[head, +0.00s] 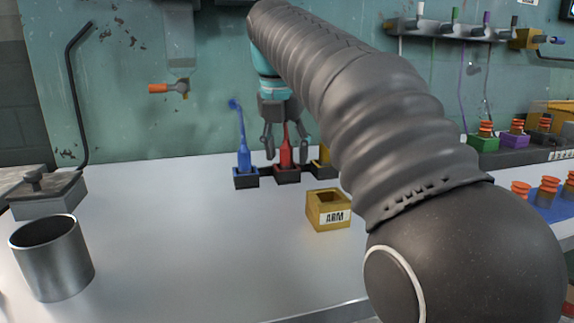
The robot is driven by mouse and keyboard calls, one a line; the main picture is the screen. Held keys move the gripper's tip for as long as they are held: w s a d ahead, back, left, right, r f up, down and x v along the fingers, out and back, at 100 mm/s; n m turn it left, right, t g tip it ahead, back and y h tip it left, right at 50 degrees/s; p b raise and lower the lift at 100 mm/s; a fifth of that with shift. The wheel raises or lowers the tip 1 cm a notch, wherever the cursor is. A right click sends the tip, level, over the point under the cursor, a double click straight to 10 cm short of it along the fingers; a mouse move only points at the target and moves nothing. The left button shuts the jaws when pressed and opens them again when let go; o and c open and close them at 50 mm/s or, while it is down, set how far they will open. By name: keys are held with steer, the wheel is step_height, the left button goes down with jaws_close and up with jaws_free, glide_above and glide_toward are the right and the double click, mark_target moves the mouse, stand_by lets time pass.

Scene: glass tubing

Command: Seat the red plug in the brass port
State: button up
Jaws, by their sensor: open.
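The red plug (286,154) stands upright in a small dark holder (287,176) with a red front, towards the back of the bench. My gripper (287,148) points down over it, with its open fingers on the left and right of the plug's upper part. I cannot tell whether they touch it. A brass-coloured square box (316,213) with an open top and an "ARM" label stands in front and to the right of the holder. It looks like the brass port, and its opening looks empty.
A blue plug (244,158) stands left of the red one, and a yellow piece (324,156) is partly hidden on the right. A metal cup (52,262) stands at front left. My arm covers much of the right. The middle left bench (170,225) is clear.

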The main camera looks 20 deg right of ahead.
jaws_close()
stand_by(0.3)
